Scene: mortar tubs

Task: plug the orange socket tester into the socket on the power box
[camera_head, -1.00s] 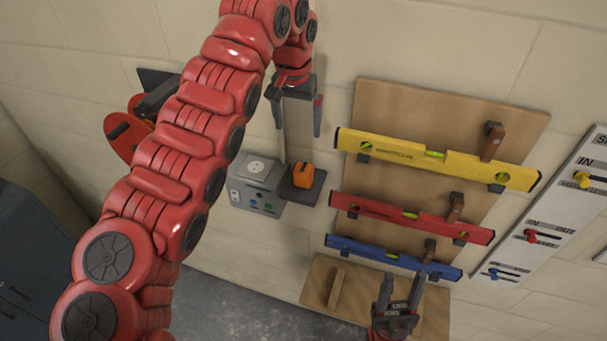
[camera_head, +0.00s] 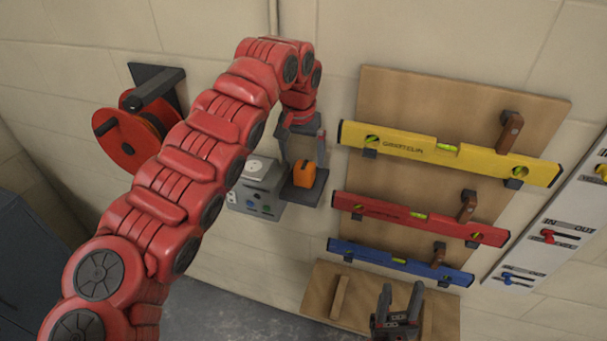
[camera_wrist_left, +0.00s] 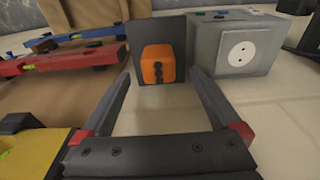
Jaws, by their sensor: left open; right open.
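The orange socket tester (camera_head: 304,174) sits on a small dark shelf (camera_head: 301,194) on the wall, beside the grey power box (camera_head: 258,198). The power box (camera_wrist_left: 235,45) has a round white socket (camera_wrist_left: 241,52) there, also visible in the head view (camera_head: 255,168). My left gripper (camera_head: 302,164) is open and empty, its fingers pointing at the tester from a short distance, one to each side of it in the wrist view. My right gripper (camera_head: 401,302) is open and empty at the lower right.
Yellow (camera_head: 450,153), red (camera_head: 420,219) and blue (camera_head: 400,261) spirit levels hang on a wooden board right of the shelf. A red reel (camera_head: 124,138) hangs on the wall at left. A wooden ledge (camera_head: 322,292) is below. A lever panel (camera_head: 555,225) is at far right.

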